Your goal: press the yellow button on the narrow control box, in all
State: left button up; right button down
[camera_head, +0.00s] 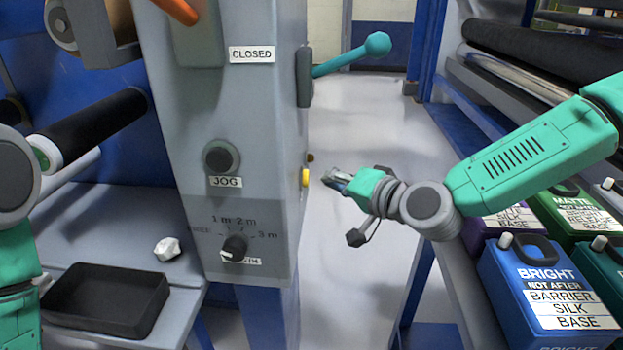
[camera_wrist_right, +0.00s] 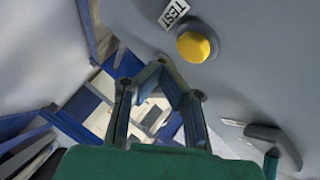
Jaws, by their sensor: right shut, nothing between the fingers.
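The narrow control box (camera_head: 230,130) is a tall grey housing in the middle of the head view. The yellow button (camera_head: 305,178) sits on its right side face and shows edge-on there. In the right wrist view the yellow button (camera_wrist_right: 194,46) is round, in a dark ring, beside a "TEST" label (camera_wrist_right: 173,13). My right gripper (camera_head: 328,178) is shut and empty, pointing left at the button with a small gap between. In the wrist view its fingertips (camera_wrist_right: 165,70) are just below and left of the button. My left gripper is out of view; only my left arm shows.
A teal-knobbed lever (camera_head: 350,55) sticks out of the box above the button. The front has a JOG button (camera_head: 221,158) and a length dial (camera_head: 235,247). A black tray (camera_head: 105,300) stands at lower left. Labelled containers (camera_head: 545,290) stand at right under my right arm.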

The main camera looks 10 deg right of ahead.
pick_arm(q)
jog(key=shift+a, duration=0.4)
pick_arm(e)
jog(key=shift+a+r, duration=0.2)
jog(key=shift+a, duration=0.7)
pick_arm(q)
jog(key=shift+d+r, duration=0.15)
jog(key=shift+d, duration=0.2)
pick_arm(e)
jog(key=shift+d, duration=0.4)
jog(key=shift+a, duration=0.1)
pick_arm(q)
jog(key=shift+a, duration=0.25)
pick_arm(e)
jog(key=shift+w+a, duration=0.1)
jog(key=shift+a, duration=0.3)
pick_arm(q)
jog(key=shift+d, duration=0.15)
